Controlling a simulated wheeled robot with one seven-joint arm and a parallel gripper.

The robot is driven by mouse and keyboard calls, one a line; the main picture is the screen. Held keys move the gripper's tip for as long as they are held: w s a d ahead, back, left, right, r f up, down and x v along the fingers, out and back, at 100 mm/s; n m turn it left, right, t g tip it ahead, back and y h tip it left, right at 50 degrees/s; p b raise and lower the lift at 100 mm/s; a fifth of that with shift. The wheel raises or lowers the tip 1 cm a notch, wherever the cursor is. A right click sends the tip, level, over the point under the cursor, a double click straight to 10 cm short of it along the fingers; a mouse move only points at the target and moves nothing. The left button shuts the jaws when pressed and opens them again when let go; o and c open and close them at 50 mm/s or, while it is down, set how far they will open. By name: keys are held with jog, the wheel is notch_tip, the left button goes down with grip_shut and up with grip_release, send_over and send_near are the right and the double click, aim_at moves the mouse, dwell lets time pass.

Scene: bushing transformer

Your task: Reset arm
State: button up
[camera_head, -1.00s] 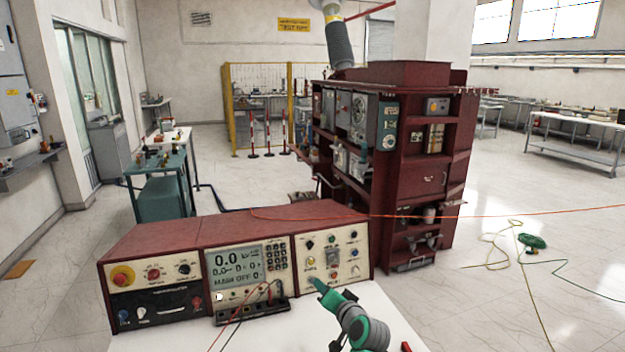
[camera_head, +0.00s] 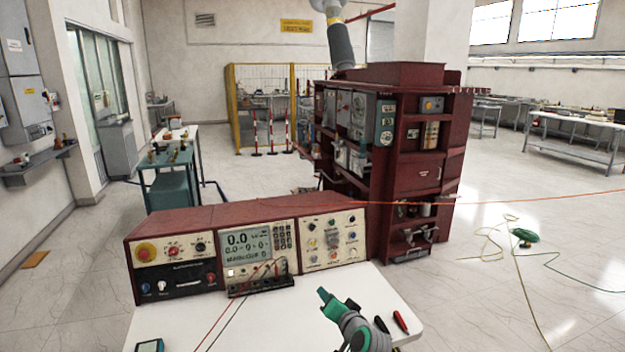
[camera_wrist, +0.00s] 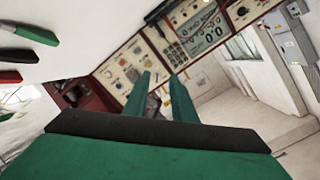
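My arm (camera_head: 352,325) reaches up from the bottom of the head view. My green gripper (camera_head: 325,293) is over the white table (camera_head: 300,310), apart from the front of the control console (camera_head: 240,250). In the wrist view, the two green fingers of my gripper (camera_wrist: 160,92) stand apart with a gap between them. Nothing shows held between them. The console panel (camera_wrist: 120,70) lies beyond the fingertips.
Red and black handles (camera_head: 400,321) lie on the table right of my arm. A small dark device (camera_head: 150,346) is at the table's lower left. Leads run from the console's front. A dark red cabinet (camera_head: 415,180) stands behind. An orange cable (camera_head: 520,200) stretches right.

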jog(key=s+d+f+h, duration=0.1)
jog(key=s+f+h, duration=0.2)
jog(key=s+f, duration=1.25)
jog(key=s+f+n+h, duration=0.1)
jog(key=s+f, duration=0.3)
jog(key=s, duration=0.4)
jog(key=s+f+h, duration=0.1)
jog(key=s+f, duration=0.3)
jog(key=s, duration=0.4)
jog(key=s+a+r+n, duration=0.2)
jog(key=s+r, duration=0.1)
jog(key=s, duration=1.5)
jog(key=s+a+r+n+t, duration=0.1)
jog(key=s+a+r, duration=0.3)
jog(key=s+r, duration=0.6)
jog(key=s+n, duration=0.1)
jog(key=s, duration=0.1)
jog(key=shift+s+t, duration=0.3)
jog(key=shift+s, duration=0.1)
jog(key=shift+d, duration=0.15)
